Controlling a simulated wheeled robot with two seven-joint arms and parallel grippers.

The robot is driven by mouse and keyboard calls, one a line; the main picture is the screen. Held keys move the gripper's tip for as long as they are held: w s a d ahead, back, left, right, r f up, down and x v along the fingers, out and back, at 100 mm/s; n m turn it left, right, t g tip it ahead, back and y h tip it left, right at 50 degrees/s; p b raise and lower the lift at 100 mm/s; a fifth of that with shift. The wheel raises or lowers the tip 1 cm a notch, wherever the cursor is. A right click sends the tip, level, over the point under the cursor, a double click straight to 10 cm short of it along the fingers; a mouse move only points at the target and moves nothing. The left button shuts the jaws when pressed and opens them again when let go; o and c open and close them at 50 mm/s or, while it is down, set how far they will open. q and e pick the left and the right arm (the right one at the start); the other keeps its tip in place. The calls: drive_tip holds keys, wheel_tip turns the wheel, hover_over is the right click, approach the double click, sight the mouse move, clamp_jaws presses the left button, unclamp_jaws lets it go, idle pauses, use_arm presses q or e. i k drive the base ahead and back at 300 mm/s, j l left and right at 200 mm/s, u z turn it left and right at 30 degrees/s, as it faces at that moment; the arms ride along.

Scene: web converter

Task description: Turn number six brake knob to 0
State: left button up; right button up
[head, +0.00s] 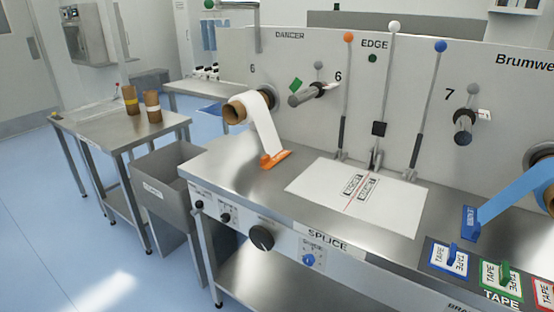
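A large round black knob (262,237) sits on the front panel below the steel table top. A smaller black knob (225,217) is to its left, and a blue knob (308,260) is to its right. The labels and dial marks around these knobs are too small to read, so I cannot tell which is the number six brake knob or where any points. On the upright panel, a "6" (252,69) stands above a brown-cored roll of white web (248,107). Neither of my grippers shows in the head view.
White web runs down to an orange clamp (275,159) on the table top (235,157). A grey bin (165,182) and a side table (105,127) with two brown rolls stand at the left. Blue floor (60,210) is clear at the lower left.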

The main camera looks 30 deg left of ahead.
sight(225, 217)
drive_tip(key=u, duration=1.35)
